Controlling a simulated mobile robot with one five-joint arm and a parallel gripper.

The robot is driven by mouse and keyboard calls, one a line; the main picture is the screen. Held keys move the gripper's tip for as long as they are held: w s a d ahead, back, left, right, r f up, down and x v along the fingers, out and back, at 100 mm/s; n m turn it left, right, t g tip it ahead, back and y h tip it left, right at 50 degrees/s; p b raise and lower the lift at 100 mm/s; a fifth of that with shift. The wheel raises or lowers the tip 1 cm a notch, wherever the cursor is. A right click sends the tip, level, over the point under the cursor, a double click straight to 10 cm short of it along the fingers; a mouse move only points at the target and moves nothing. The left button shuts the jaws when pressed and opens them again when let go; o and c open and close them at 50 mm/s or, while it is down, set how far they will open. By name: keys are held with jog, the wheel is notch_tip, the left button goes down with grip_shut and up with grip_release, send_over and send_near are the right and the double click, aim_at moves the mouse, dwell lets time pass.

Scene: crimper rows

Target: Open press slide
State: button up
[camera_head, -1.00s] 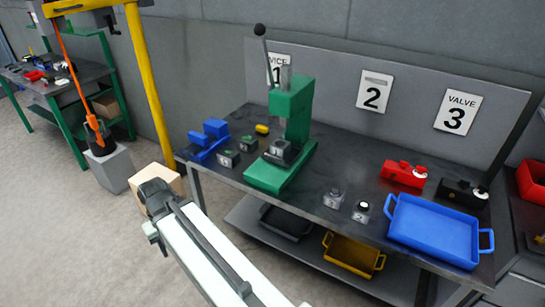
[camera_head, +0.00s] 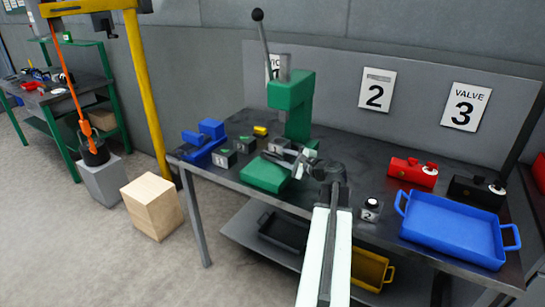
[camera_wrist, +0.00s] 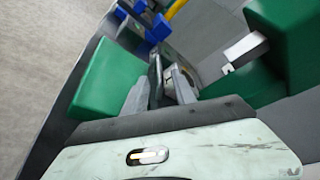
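The green press (camera_head: 291,100) stands on the workbench with its black-knobbed lever (camera_head: 259,40) pointing up. Its flat green base (camera_head: 265,174) sticks out toward the front and also shows in the wrist view (camera_wrist: 108,78). My gripper (camera_head: 294,160) is low at the press, just above the base and in front of the column. In the wrist view its two grey fingers (camera_wrist: 162,90) sit between base and column, with a dark and light part between them. The press slide is mostly hidden by the fingers. I cannot tell whether they touch or grip it.
A blue vice-like device (camera_head: 205,141) and small dark blocks (camera_head: 224,157) stand left of the press. A numbered block (camera_head: 370,209) is right of my arm. A blue tray (camera_head: 455,228), a red device (camera_head: 413,171) and a black one (camera_head: 478,190) occupy the bench's right side.

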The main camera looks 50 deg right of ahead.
aim_at(275, 154)
jog(key=b+x, duration=0.1)
jog(key=x, duration=0.6)
jog(key=shift+w+f+b, duration=0.2)
jog(key=shift+w+b, duration=0.1)
jog(key=shift+w, duration=0.05)
grip_shut()
dwell(0.9)
